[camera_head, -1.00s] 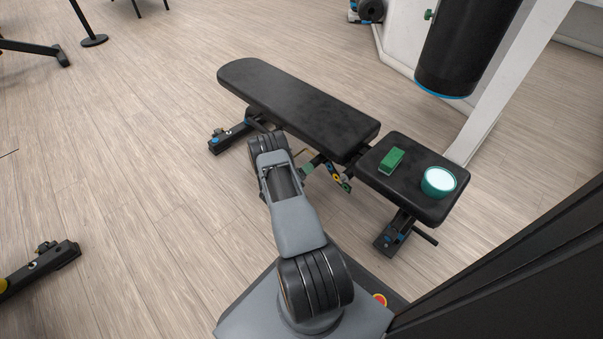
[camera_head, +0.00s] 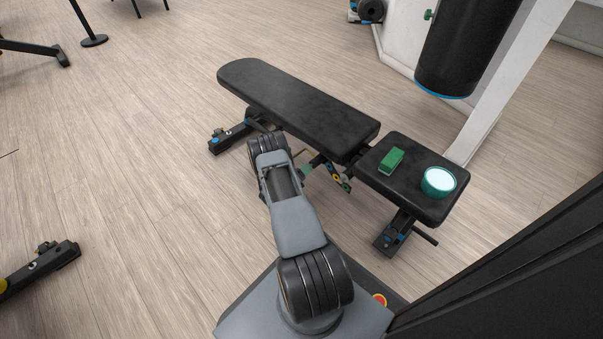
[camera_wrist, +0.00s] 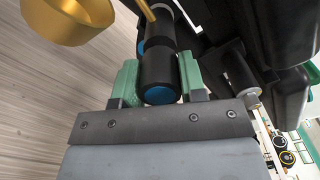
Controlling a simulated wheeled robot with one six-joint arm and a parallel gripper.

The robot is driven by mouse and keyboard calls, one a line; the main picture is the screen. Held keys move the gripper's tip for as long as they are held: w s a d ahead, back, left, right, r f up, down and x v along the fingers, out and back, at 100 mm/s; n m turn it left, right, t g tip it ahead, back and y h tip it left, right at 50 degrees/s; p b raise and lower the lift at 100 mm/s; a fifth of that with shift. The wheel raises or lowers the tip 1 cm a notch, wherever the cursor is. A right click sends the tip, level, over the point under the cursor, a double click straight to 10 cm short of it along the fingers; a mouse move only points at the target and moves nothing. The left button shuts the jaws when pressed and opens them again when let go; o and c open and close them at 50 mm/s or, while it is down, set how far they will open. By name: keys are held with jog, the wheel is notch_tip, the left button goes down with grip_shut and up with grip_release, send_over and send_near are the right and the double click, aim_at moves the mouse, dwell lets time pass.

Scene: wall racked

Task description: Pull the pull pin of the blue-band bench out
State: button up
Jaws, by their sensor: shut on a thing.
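The bench (camera_head: 300,105) has a long black pad, a separate black seat and blue parts at its feet. The pull pin (camera_wrist: 158,72), a black cylinder with a blue end, shows in the wrist view. My gripper (camera_wrist: 159,82) has a green finger on each side of it and is shut on it. In the head view my gripper (camera_head: 306,170) is beside the bench frame, below the gap between pad and seat, and the pin is not clear there. Whether the pin is still in its hole cannot be told.
A green block (camera_head: 391,161) and a teal round container (camera_head: 438,182) with a pale top are on the seat. A gold, cup-shaped part (camera_wrist: 70,18) is close to my gripper. A black punching bag (camera_head: 462,50) hangs behind. Open floor lies left.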

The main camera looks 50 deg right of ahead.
jog(key=shift+a, duration=0.95)
jog(key=o, duration=1)
jog(key=a+p, duration=0.3)
jog(key=a, duration=1.1)
jog(key=shift+w+p, duration=0.4)
jog(key=shift+r, duration=0.1)
